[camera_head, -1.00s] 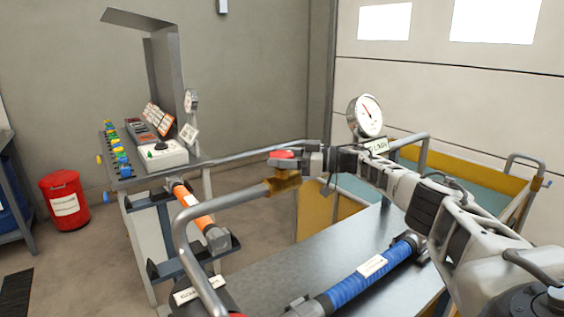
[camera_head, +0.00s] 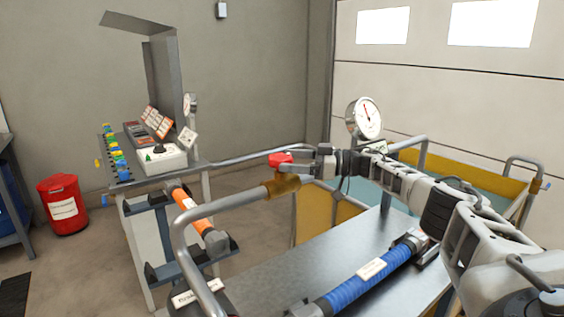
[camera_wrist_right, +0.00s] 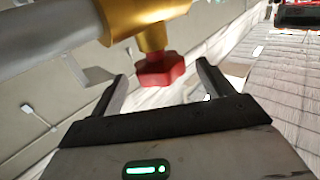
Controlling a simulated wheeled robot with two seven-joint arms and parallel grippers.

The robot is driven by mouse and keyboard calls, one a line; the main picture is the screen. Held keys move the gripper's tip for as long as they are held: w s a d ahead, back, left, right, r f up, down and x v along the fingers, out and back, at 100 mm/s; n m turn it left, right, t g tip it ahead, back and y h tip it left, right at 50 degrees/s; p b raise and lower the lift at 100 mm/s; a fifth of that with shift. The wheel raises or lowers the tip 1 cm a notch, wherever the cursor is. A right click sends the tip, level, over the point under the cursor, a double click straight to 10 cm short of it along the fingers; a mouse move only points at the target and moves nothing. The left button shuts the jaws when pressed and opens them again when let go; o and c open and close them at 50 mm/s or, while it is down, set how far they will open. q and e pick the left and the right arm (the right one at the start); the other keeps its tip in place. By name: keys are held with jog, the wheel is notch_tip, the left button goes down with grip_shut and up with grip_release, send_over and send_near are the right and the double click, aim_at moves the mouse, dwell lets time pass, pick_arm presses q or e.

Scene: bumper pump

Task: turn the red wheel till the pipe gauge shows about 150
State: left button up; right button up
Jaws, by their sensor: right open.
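The red wheel (camera_head: 280,159) sits on a brass valve (camera_head: 282,185) on the grey pipe. In the right wrist view the red wheel (camera_wrist_right: 161,70) is between the tips of my open right gripper (camera_wrist_right: 163,82), with a gap on each side. In the head view my right gripper (camera_head: 305,163) reaches it from the right. The round white pipe gauge (camera_head: 364,118) stands behind my right arm; its needle points up and slightly left, and its numbers are too small to read. My left gripper is not in view.
A blue hose (camera_head: 365,280) lies on the grey metal bench (camera_head: 300,265). An orange hose (camera_head: 195,210) rests on a rack at left. A control panel (camera_head: 160,158) stands behind it. A red bucket (camera_head: 63,205) is on the floor.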

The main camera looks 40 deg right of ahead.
jog(key=b+v, duration=0.2)
jog(key=v, duration=1)
jog(key=shift+s, duration=0.3)
jog(key=shift+d, duration=0.1)
